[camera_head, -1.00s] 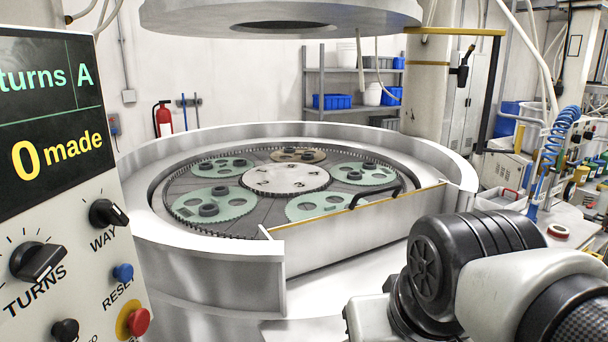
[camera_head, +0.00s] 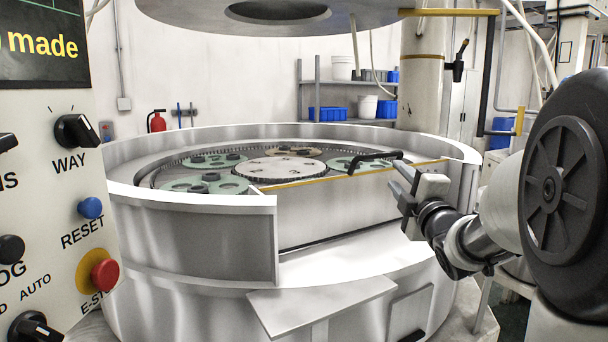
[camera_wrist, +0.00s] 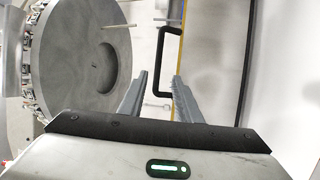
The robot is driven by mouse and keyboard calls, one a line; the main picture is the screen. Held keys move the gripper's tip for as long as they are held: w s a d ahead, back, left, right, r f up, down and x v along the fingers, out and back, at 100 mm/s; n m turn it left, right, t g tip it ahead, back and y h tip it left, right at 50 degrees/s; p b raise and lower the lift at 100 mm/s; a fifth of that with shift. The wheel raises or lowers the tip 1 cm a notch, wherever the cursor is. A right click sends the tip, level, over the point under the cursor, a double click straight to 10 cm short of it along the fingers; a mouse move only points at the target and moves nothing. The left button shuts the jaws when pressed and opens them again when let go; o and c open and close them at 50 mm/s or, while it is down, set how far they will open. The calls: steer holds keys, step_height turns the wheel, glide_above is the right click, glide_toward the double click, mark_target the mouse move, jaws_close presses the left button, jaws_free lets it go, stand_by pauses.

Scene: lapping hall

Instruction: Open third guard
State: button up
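A light metal guard panel (camera_head: 345,205) with a yellow top edge closes the front of the round lapping machine. Whether it is the third guard I cannot tell. Its black handle (camera_head: 362,160) stands at the top edge, and also shows in the wrist view (camera_wrist: 160,60). My gripper (camera_head: 398,163) is at the handle's right end in the head view. In the wrist view my gripper (camera_wrist: 160,76) is open, with one finger on each side of the handle's long bar. The fingers are not closed on it; contact is unclear.
The control panel (camera_head: 60,190) with knobs and a red stop button stands close at the left. The raised upper plate (camera_head: 275,12) hangs over the machine. A flat ledge (camera_head: 320,300) juts out in front. Shelves (camera_head: 350,95) stand behind.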

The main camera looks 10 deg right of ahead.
steer(key=w+r+p, duration=0.1)
steer(key=w+r, duration=0.2)
steer(key=w, duration=1.4)
steer(key=shift+w+d+p, duration=0.15)
steer(key=shift+d+p, duration=0.1)
steer(key=shift+p, duration=0.1)
jaws_close()
